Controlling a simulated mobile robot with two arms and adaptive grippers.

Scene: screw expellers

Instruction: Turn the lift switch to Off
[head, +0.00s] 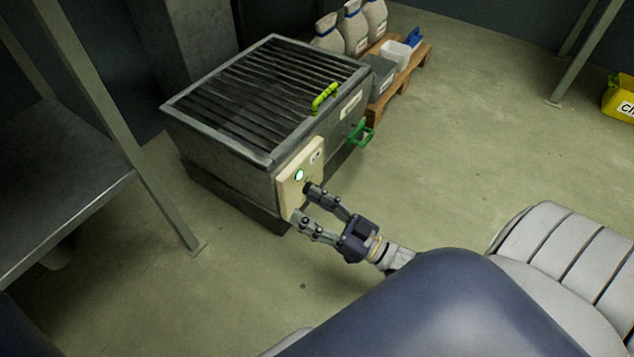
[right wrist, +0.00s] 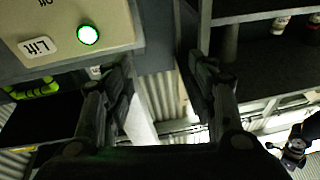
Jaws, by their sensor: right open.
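The beige lift control panel (head: 291,178) is on the near corner of a grey machine. A lit green round light (head: 299,175) shows on it. In the right wrist view the panel (right wrist: 75,20) is upside down at the upper left, with the green light (right wrist: 88,35), a "Lift" label (right wrist: 40,47) and part of an "Off" marking. I cannot make out the switch itself; it may be behind my fingers. My right gripper (head: 303,201) is open and empty, its fingertips close to the panel's lower part; contact is unclear. A dark gripper-like part (right wrist: 292,150), probably my left gripper, shows at the lower right.
The machine has a slatted grate (head: 265,92) on top, a yellow-green handle (head: 325,96) and a green handle (head: 362,133) at its side. Behind it stands a wooden pallet (head: 412,72) with sacks and bins. A metal table (head: 70,190) is at left.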

